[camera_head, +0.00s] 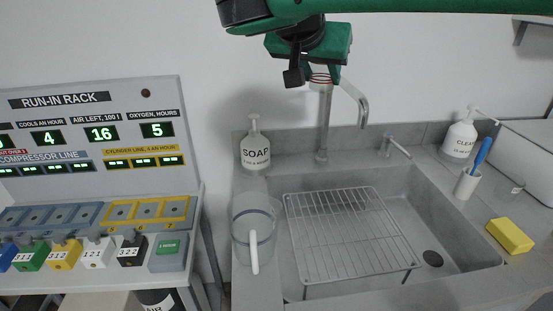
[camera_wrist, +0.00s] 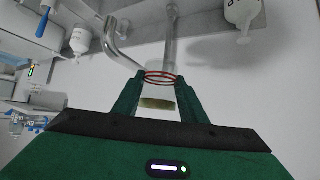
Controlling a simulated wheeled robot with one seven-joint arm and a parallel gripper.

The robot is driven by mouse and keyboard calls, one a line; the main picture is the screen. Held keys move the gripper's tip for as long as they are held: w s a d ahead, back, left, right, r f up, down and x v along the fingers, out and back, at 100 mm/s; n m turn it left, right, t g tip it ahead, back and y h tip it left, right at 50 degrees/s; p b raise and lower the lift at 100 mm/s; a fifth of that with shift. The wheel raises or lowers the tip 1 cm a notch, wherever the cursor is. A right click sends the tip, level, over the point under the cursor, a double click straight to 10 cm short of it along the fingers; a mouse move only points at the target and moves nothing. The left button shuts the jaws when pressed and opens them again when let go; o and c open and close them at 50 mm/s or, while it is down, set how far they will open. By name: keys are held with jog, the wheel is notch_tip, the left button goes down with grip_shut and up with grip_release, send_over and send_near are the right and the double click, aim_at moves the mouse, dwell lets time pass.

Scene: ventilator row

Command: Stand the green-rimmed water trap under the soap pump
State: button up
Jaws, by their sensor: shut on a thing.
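My gripper (camera_head: 318,66) is in the air above the back of the sink, in front of the tap. In the wrist view my gripper (camera_wrist: 160,84) is shut on a small clear cup (camera_wrist: 158,91) with red rings at its rim and an olive-coloured band inside. The cup's red rings (camera_head: 321,81) show just below the gripper in the head view; the rest is mostly hidden. I see no green rim on it. The white soap pump (camera_head: 255,152) stands on the counter at the sink's back left corner, left of my gripper. Its bottle also shows in the wrist view (camera_wrist: 243,10).
A clear jug (camera_head: 243,247) with a blue ring stands on the left counter, in front of the soap pump. The tap (camera_head: 324,125) rises close behind my gripper. A wire rack (camera_head: 345,230) lies in the sink. A sponge (camera_head: 510,235) and a second pump bottle (camera_head: 460,140) are right.

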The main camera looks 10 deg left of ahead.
jog(key=w+a+f+n+y, duration=0.4)
jog(key=a+f+n+y, duration=0.15)
jog(key=f, duration=0.65)
jog(key=s+a+f+n+g+y, duration=0.2)
jog(key=s+a+f+n+y, duration=0.25)
jog(key=s+a+f, duration=0.5)
send_over(260, 185)
jog(key=shift+n+h, duration=0.3)
jog(key=shift+n, duration=0.1)
notch_tip(260, 185, down, 6)
jog(key=shift+r, duration=0.1)
jog(key=shift+f, duration=2.05)
jog(key=shift+f, duration=0.1)
jog(key=o, duration=1.1)
